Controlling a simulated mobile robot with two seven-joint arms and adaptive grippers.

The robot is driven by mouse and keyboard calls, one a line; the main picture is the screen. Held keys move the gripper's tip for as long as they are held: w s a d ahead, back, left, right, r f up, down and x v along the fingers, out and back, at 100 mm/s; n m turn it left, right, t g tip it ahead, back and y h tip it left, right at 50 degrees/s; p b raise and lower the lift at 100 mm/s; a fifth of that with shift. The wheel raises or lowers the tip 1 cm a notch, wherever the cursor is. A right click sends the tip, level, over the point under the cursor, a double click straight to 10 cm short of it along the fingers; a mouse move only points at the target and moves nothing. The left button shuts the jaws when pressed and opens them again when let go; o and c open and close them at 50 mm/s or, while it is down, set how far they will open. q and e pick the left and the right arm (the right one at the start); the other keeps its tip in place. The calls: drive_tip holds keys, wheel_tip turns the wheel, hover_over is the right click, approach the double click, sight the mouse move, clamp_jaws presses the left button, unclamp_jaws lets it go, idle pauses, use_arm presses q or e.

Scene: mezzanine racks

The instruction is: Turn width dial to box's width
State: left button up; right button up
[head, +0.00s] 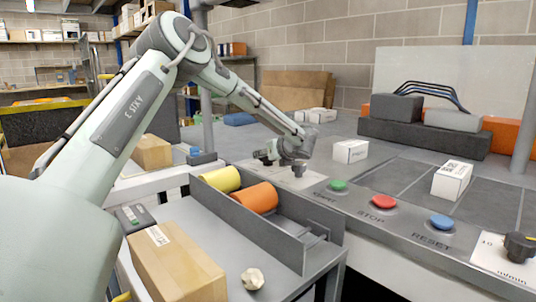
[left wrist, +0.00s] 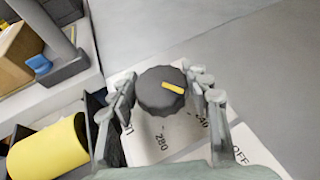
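The width dial (left wrist: 160,91) is a dark round knob with a yellow pointer mark, on a white scale plate in the left wrist view. The pointer lies toward the right of that picture; a number that reads like 280 is printed below the knob. My left gripper (left wrist: 160,95) has its fingers on both sides of the dial, with narrow gaps showing. In the head view my left gripper (head: 283,152) is low over the panel, largely hiding the dial. A brown cardboard box (head: 178,266) lies on the near bench. My right gripper is out of view.
Green (head: 338,185), red (head: 383,202) and blue (head: 441,222) buttons line the panel's front edge. Another dark dial (head: 519,247) is at the right. White boxes (head: 350,151) stand on the table. Yellow (head: 222,179) and orange (head: 255,198) rolls lie in a grey tray.

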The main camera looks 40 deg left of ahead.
use_arm(q)
drive_tip(key=o, duration=0.4)
drive_tip(key=v, duration=1.2)
drive_tip(key=shift+r, duration=0.1)
drive_tip(key=shift+o, duration=0.2)
